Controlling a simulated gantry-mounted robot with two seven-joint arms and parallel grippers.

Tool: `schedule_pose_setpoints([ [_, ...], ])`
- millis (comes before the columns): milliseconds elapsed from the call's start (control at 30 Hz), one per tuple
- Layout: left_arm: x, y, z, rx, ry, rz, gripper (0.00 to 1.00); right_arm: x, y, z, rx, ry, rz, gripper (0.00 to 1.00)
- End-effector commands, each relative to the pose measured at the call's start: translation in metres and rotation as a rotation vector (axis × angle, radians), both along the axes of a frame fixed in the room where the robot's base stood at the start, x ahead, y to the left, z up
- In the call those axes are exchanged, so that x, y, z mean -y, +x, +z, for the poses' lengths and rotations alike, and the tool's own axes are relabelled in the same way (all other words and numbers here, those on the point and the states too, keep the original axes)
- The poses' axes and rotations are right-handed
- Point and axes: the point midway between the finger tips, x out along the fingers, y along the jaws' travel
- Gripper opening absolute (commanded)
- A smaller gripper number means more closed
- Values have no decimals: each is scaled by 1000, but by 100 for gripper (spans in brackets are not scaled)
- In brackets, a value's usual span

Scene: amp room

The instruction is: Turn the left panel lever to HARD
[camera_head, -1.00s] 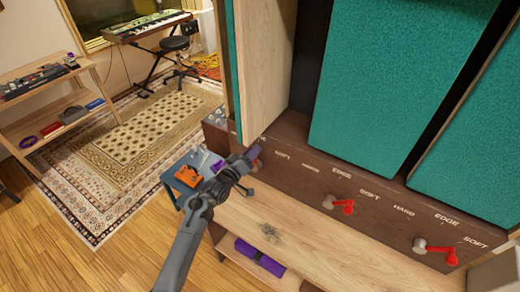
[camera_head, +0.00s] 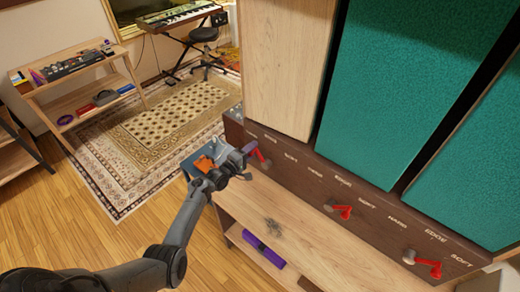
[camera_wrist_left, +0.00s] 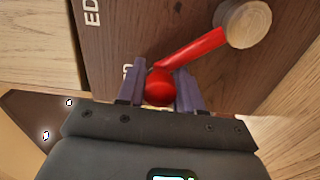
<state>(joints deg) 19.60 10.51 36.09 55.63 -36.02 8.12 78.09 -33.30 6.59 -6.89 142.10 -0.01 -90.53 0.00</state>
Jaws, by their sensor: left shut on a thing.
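The left panel lever (camera_head: 264,163) is a red arm with a ball knob on the dark brown panel (camera_head: 300,180), at its left end. My left gripper (camera_head: 249,150) is at this lever. In the left wrist view my left gripper (camera_wrist_left: 158,84) is shut on the lever's red ball knob (camera_wrist_left: 159,90), one finger on each side. There the red lever arm (camera_wrist_left: 190,50) runs up and right to a round wooden hub (camera_wrist_left: 243,22). Panel lettering shows at upper left; another label is partly hidden behind the fingers. My right gripper is not in view.
Two more red levers stand along the panel, a middle one (camera_head: 343,211) and a right one (camera_head: 426,264). A wooden ledge (camera_head: 310,240) runs below the panel. Teal panels (camera_head: 390,80) rise above.

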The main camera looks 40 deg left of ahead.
Motion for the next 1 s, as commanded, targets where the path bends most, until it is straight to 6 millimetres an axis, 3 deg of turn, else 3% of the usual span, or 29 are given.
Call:
schedule_pose_setpoints([
  [633,-2,0,-1,8,-51,-3,0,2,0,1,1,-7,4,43],
  [667,-2,0,-1,7,-51,-3,40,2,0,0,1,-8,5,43],
  [700,-2,0,-1,7,-51,-3,46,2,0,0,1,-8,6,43],
  [767,-3,0,-1,6,-51,-2,54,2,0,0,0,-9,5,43],
  [1000,-4,-1,-2,3,-49,1,54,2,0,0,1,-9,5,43],
])
